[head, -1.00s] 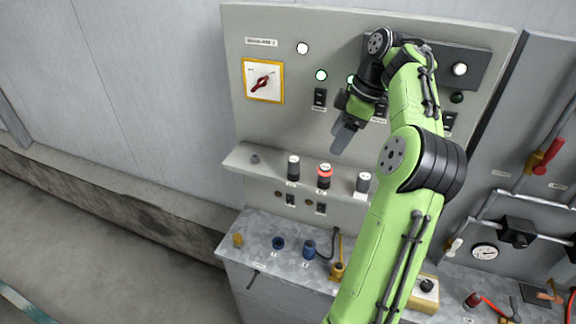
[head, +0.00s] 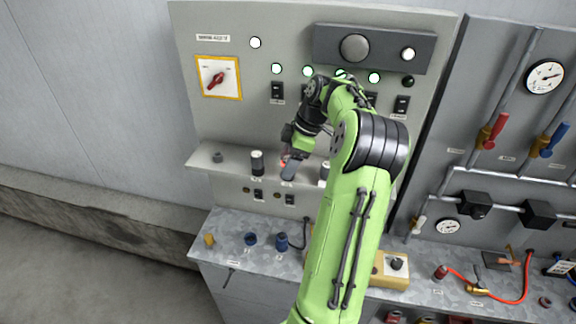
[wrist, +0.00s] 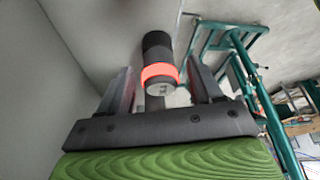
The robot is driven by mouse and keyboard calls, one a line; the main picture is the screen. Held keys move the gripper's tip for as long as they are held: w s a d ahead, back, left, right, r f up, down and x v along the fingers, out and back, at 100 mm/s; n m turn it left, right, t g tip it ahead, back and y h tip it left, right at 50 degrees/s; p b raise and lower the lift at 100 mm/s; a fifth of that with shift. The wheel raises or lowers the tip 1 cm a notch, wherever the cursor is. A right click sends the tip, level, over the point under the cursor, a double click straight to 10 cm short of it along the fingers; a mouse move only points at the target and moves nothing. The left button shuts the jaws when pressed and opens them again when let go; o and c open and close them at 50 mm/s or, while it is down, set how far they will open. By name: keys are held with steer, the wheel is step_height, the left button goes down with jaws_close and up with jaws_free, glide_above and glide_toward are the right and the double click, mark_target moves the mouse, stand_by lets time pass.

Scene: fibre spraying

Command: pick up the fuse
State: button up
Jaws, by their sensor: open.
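The fuse with a glowing red ring (wrist: 158,75) is a dark cylinder with a pale end, seen in the wrist view. It lies between the two fingers of my gripper (wrist: 160,80), with gaps showing on both sides. My gripper is open and does not visibly touch it. In the head view my gripper (head: 290,166) is at the shelf (head: 225,166), in front of the middle fuse, and only a little red of that fuse (head: 283,162) shows. A dark fuse with a white top (head: 257,162) stands to the left. Another fuse (head: 325,171) stands to the right, partly hidden by my arm.
The grey panel (head: 225,120) behind the shelf carries switches, lamps and a red rotary switch (head: 216,80). Below is a metal bench (head: 225,250) with blue parts (head: 281,241). Pipes and valves (head: 492,132) are at the right. The shelf's left end is mostly clear.

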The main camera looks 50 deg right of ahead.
steer(key=c, duration=1.1)
steer(key=shift+r, duration=0.1)
steer(key=shift+c, duration=0.2)
step_height(320, 180, up, 10)
